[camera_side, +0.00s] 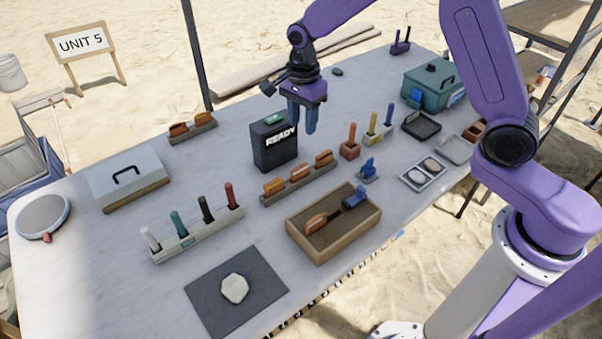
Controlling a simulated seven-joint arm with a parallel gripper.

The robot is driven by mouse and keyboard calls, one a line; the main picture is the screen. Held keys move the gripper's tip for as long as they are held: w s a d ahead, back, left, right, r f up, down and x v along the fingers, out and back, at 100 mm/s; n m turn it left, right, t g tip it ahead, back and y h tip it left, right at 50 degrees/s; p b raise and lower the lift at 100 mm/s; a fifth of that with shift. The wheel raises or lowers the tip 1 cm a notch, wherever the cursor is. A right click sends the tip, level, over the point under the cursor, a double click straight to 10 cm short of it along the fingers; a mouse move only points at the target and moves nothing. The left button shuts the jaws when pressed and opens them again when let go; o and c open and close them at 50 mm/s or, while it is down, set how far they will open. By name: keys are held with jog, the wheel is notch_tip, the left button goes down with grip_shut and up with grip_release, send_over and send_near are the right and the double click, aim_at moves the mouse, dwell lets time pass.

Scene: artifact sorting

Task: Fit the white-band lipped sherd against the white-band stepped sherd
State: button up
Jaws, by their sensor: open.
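Three orange-brown sherds stand in a grey rack (299,186) at the middle of the table: a left one (275,186), a middle one (300,172) and a right one (324,157). The middle one seems to carry a pale band. Two more orange-brown sherds (190,127) stand in a smaller rack (194,134) at the back left. Bands, lips and steps are too small to tell apart, so I cannot tell which are the white-band lipped and stepped sherds. My gripper (302,128) is open and empty, pointing down above the table, beside the black READY box.
The black READY box (274,150) stands close to my gripper. A wooden tray (318,258) holds an orange piece and a blue-handled tool. A rack of coloured handles (196,238), a grey mat (208,296) with a pale stone and a green toolbox (428,88) stand around.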

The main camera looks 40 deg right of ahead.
jog(key=w+d+f+m, duration=0.1)
jog(key=w+f+m, duration=0.1)
send_over(301, 165)
notch_tip(301, 165, down, 11)
jog(key=shift+a+f, duration=0.1)
jog(key=shift+f, duration=2.85)
grip_shut()
